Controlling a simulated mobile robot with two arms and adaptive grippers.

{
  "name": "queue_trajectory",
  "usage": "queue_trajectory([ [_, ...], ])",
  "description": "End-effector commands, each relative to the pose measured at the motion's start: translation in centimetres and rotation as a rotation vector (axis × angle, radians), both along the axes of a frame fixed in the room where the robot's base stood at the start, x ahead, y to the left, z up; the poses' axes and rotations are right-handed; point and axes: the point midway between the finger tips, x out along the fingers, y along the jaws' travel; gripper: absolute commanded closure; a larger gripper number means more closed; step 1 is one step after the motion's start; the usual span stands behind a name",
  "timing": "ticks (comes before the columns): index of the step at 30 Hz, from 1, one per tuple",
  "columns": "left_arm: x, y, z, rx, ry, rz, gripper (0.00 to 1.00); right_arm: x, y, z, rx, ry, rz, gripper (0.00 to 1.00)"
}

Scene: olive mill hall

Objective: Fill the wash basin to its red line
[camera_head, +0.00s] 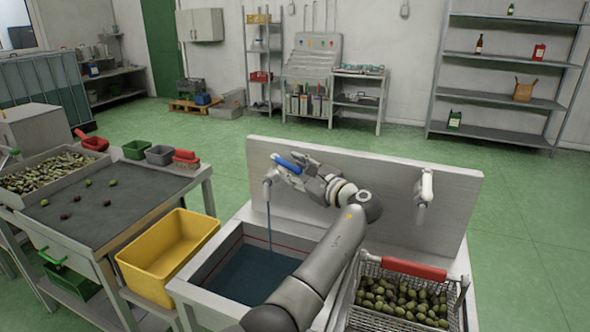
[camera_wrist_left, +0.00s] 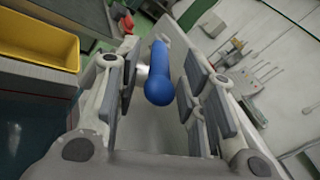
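The wash basin (camera_head: 207,278) is a grey sink holding dark blue water (camera_head: 250,272). A thin red line (camera_head: 285,245) runs along its inner wall, above the water surface. A thin stream (camera_head: 269,225) falls from the left tap (camera_head: 268,188) into the water. That tap has a blue lever (camera_head: 287,164), which also shows in the left wrist view (camera_wrist_left: 159,80). My left gripper (camera_head: 298,172) is at the lever; in the wrist view its fingers (camera_wrist_left: 157,90) stand apart on both sides of the lever, with visible gaps. My left arm hides the basin's right part. My right gripper is not in view.
A wire basket of olives (camera_head: 402,300) with a red handle stands right of the basin, below a second tap (camera_head: 425,190). A yellow bin (camera_head: 165,252) stands left of the basin, also seen in the wrist view (camera_wrist_left: 35,42). A sorting table (camera_head: 100,212) is further left.

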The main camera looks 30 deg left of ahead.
Motion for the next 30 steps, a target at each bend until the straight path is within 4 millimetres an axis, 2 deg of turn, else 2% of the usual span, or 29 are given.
queue_trajectory([
  [7, 0.0, 0.0, 0.1, 0.001, -0.002, 0.001, 0.62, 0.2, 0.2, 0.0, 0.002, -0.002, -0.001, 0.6],
  [11, -0.4, -1.0, 0.1, 0.001, -0.001, 0.0, 0.62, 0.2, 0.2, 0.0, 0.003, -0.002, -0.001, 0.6],
  [24, -3.5, -9.1, 0.0, -0.001, 0.0, -0.003, 0.62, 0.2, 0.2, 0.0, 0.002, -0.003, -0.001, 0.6],
  [30, -4.2, -10.9, 0.0, 0.0, 0.0, 0.0, 0.62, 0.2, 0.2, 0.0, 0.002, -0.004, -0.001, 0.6],
])
